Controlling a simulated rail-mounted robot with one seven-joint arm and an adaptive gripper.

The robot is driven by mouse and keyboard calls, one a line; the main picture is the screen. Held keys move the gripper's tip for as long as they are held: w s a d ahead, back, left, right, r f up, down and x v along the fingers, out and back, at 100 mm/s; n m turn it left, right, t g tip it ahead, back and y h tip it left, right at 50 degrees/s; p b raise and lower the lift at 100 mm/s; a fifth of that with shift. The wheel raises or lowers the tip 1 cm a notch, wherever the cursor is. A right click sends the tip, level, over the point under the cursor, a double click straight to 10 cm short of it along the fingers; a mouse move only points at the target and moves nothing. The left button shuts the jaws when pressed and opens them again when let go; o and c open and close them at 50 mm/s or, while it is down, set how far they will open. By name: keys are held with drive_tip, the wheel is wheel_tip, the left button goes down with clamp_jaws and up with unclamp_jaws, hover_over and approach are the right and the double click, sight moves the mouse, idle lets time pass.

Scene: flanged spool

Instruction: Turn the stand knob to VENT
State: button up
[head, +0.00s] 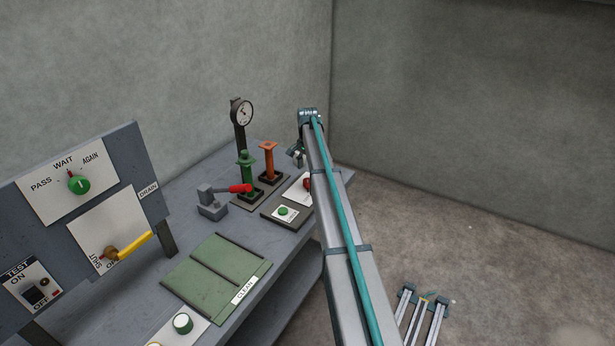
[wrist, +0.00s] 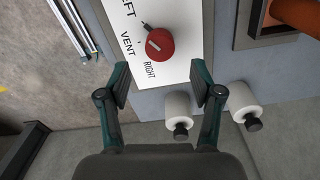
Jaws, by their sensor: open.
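The stand knob (wrist: 160,44) is a round red knob on a white label plate (wrist: 180,75) marked LEFT, VENT and RIGHT in the wrist view. A small dark pointer sticks out at its upper left, towards LEFT rather than VENT. The knob also shows in the head view (head: 306,184), partly hidden by my arm. My gripper (wrist: 160,84) is open and empty, its fingers apart below the knob in the wrist picture, not touching it.
An orange spool (head: 268,160) and a green spool (head: 246,170) stand beside the plate. A red-handled lever (head: 238,188), a dial gauge (head: 241,113) and a green CLEAN tray (head: 215,278) share the bench.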

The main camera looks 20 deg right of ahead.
sight(308, 180)
drive_tip(key=shift+f+p, duration=0.75)
drive_tip(key=shift+f, duration=2.05)
drive_tip(key=c, duration=1.1)
drive_tip(key=shift+c, duration=0.2)
